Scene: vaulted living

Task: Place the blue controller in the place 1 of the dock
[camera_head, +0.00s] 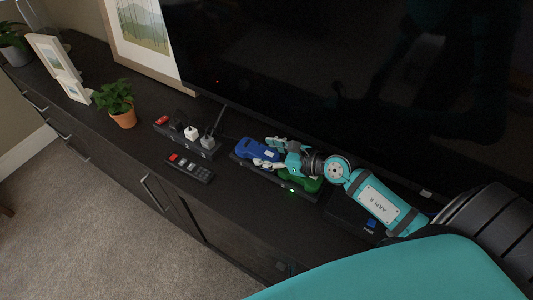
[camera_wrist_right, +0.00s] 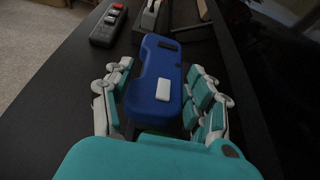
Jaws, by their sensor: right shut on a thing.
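The blue controller (camera_head: 257,149) is at the left end of the black dock (camera_head: 270,178), in front of the TV. I cannot tell whether it touches the dock. My right gripper (camera_head: 270,151) is shut on the blue controller, with fingers on both sides of its near end. In the right wrist view the blue controller (camera_wrist_right: 157,70) lies between the fingers, a white patch on its top. A green controller (camera_head: 311,184) sits at the right part of the dock, partly hidden by my gripper. My left gripper is not in view.
A power strip with plugs (camera_head: 200,148) and a dark remote (camera_head: 190,168) lie left of the dock. A potted plant (camera_head: 122,119) stands further left. The TV (camera_head: 330,80) rises close behind. A dark box (camera_head: 350,212) is right of the dock.

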